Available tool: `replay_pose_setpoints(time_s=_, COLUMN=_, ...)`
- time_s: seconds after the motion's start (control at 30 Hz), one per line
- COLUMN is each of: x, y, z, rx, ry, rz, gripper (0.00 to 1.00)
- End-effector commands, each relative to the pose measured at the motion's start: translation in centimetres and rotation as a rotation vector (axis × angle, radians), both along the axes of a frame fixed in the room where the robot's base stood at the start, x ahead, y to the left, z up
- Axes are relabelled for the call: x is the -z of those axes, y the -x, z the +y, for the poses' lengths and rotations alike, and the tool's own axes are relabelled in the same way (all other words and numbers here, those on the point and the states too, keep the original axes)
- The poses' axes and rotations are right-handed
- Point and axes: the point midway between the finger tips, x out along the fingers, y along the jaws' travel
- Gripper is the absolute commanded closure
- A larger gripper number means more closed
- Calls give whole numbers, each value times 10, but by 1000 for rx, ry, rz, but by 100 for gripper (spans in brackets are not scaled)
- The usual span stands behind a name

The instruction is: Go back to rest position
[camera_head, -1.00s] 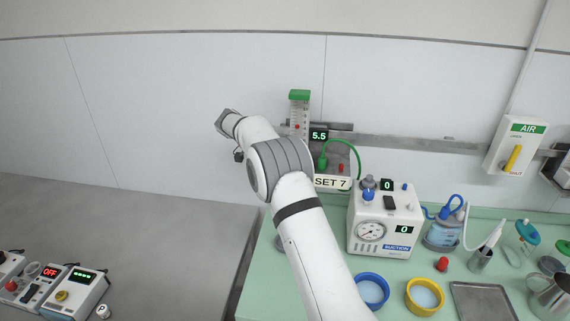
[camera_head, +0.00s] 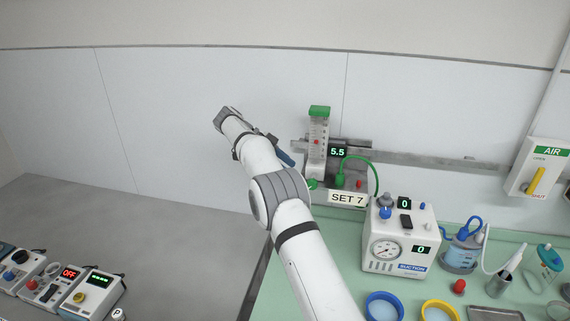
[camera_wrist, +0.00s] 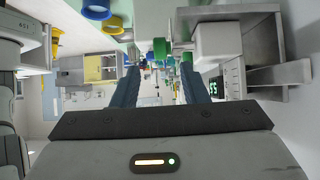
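My arm reaches up and away over the left edge of the green bench (camera_head: 275,294). In the head view my gripper (camera_head: 286,159) shows partly behind my forearm, with a blue finger just left of the flowmeter (camera_head: 318,140). The flowmeter has a green top, a 5.5 readout (camera_head: 337,153) and a SET 7 label (camera_head: 347,198). In the wrist view my gripper (camera_wrist: 160,85) has its two blue fingers apart, with nothing held between them. The readout also shows at the right of that view, turned sideways.
A suction unit (camera_head: 398,238) reading 0 stands on the bench. Blue (camera_head: 384,305) and yellow (camera_head: 440,311) rings are at the front. An AIR valve panel (camera_head: 537,168) is on the wall. Small devices (camera_head: 98,291) stand at lower left.

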Motion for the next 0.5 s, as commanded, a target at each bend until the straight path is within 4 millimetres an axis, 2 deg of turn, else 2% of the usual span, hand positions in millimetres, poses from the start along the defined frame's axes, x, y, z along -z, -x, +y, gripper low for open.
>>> replay_pose_setpoints(time_s=0.17, x=-3, y=1, z=-2, rx=-10, ry=-10, rz=7, gripper=60)
replay_pose_setpoints(time_s=0.27, x=-12, y=5, z=-9, rx=-55, ry=-53, rz=43, gripper=60)
replay_pose_setpoints(time_s=0.37, x=-26, y=14, z=-21, rx=-143, ry=-132, rz=108, gripper=60)
replay_pose_setpoints(time_s=0.5, x=-47, y=38, z=-40, rx=-313, ry=-268, rz=215, gripper=60)
